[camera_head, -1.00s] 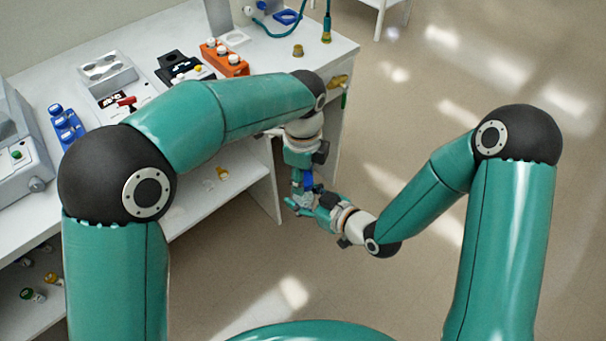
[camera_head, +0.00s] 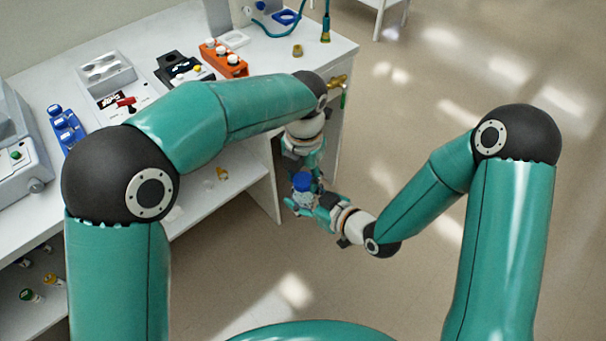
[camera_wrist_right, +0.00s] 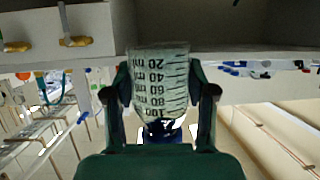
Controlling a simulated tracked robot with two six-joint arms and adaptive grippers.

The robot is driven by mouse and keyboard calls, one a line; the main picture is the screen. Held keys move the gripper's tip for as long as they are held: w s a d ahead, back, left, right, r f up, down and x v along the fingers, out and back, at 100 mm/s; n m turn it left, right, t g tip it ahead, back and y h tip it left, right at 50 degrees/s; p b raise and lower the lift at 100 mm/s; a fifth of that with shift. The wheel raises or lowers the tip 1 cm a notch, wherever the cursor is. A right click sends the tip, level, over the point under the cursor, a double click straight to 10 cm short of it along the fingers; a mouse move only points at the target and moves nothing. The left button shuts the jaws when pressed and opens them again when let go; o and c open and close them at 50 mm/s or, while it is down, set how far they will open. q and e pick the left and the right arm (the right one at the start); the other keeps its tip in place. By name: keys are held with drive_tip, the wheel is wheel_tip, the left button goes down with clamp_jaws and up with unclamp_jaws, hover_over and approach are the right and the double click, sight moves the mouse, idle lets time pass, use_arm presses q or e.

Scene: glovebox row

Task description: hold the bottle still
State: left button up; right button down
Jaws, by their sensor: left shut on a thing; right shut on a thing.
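The bottle (camera_wrist_right: 160,82) is a clear, graduated one with ml marks that read upside down in the right wrist view. My right gripper (camera_wrist_right: 162,98) is shut on its body, one finger on each side. In the head view, my right gripper (camera_head: 311,204) is off the bench's front edge, and the bottle is mostly hidden there by the grippers. The bottle's blue cap (camera_head: 302,182) shows on top. My left gripper (camera_head: 303,168) comes down from above and is shut at the cap. Its fingertips are partly hidden, so the exact contact is unclear.
The white bench (camera_head: 135,65) carries an orange rack (camera_head: 225,60), a blue rack (camera_head: 65,126) and a grey tray (camera_head: 106,84). A lower shelf (camera_head: 225,185) holds small vials. Brass taps (camera_head: 338,82) stick out near the bench corner. Floor on the right is clear.

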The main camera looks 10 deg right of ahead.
use_arm(q)
drive_tip(key=shift+w, duration=0.1)
drive_tip(key=o, duration=0.7)
drive_tip(key=shift+c, duration=0.3)
